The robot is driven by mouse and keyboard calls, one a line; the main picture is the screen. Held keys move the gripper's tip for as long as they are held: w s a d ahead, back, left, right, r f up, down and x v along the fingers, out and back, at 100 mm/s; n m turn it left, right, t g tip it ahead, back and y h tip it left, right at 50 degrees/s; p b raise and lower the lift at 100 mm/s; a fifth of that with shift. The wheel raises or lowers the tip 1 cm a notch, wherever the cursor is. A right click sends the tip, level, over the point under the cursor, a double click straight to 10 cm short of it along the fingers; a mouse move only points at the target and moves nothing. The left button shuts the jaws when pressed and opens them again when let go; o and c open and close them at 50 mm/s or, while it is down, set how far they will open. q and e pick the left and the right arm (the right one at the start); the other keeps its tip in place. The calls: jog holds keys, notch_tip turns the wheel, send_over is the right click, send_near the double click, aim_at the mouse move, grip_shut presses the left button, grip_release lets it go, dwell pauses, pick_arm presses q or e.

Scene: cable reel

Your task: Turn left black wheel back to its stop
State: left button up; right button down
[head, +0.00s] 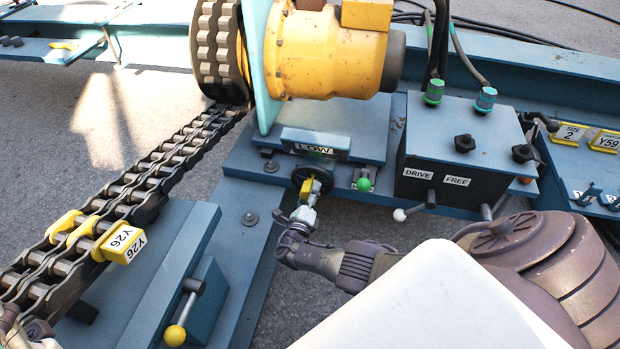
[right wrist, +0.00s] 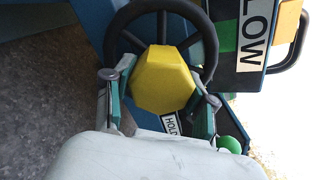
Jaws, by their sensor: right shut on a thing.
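The left black wheel (head: 296,174) is a small spoked handwheel below the LOW label on the blue machine. In the right wrist view the black wheel (right wrist: 209,45) fills the upper middle, with a yellow faceted piece (right wrist: 163,80) in front of its centre. My right gripper (head: 310,192) is shut on this yellow piece, one finger on each side, as the right wrist view of the gripper (right wrist: 162,97) shows. The gripper hides the wheel's lower part. A bit of my left arm's end shows at the bottom left corner; its fingers cannot be made out.
A green-knobbed lever (head: 364,184) stands just right of the wheel, by a partly hidden HOLD label (right wrist: 171,125). A DRIVE/FREE box (head: 450,155) with black knobs and a white-knobbed lever is further right. A heavy chain (head: 150,175) with a Y26 tag runs at left.

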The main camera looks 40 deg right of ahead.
dwell(0.3)
jog(key=shift+c, duration=1.7)
grip_release()
jog(key=v, duration=1.2)
jog(key=shift+s, duration=0.1)
jog(key=shift+c, duration=0.3)
